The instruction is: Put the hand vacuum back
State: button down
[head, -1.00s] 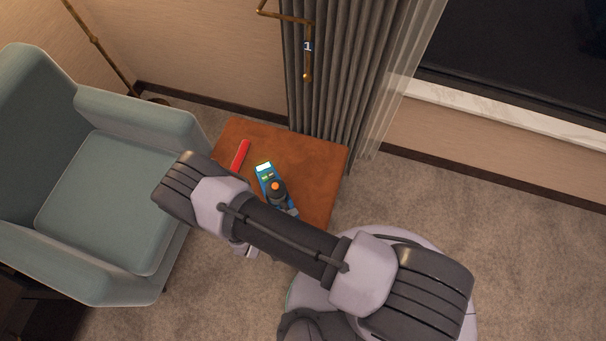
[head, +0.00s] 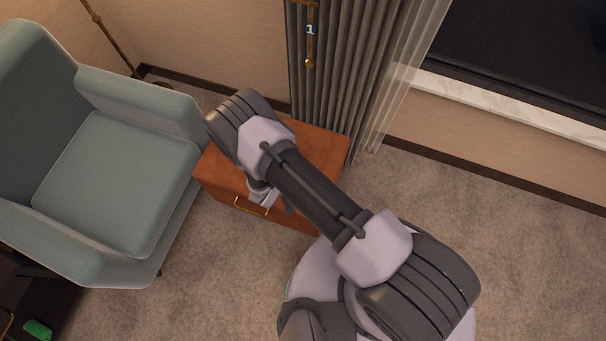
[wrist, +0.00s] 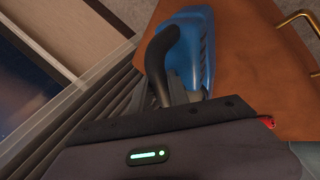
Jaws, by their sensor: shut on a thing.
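The hand vacuum (wrist: 208,50), blue with a dark curved handle (wrist: 160,62), shows in the wrist view just beyond my gripper (wrist: 182,92). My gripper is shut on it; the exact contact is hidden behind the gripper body. The brown side table (wrist: 245,70) lies below the vacuum; I cannot tell whether they touch. In the head view, my arm hides the vacuum, and my gripper (head: 264,194) shows only in part by the table's front edge. No dock or holder for the vacuum can be made out.
The wooden side table (head: 325,150) has a brass drawer handle (head: 251,207). A teal armchair (head: 120,180) stands close on its left, a grey curtain (head: 335,85) behind. A red object (wrist: 267,122) is partly visible. Carpet (head: 450,200) at right is clear.

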jog(key=shift+w+d+f, duration=0.1)
jog(key=shift+w+d, duration=0.1)
jog(key=shift+w, duration=0.25)
jog(key=shift+w+d, duration=0.2)
jog(key=shift+w, duration=0.25)
jog(key=shift+f+b, duration=1.05)
jog(key=shift+f, duration=0.75)
jog(key=shift+r, duration=0.1)
jog(key=c, duration=1.3)
grip_release()
jog(key=shift+o, duration=0.2)
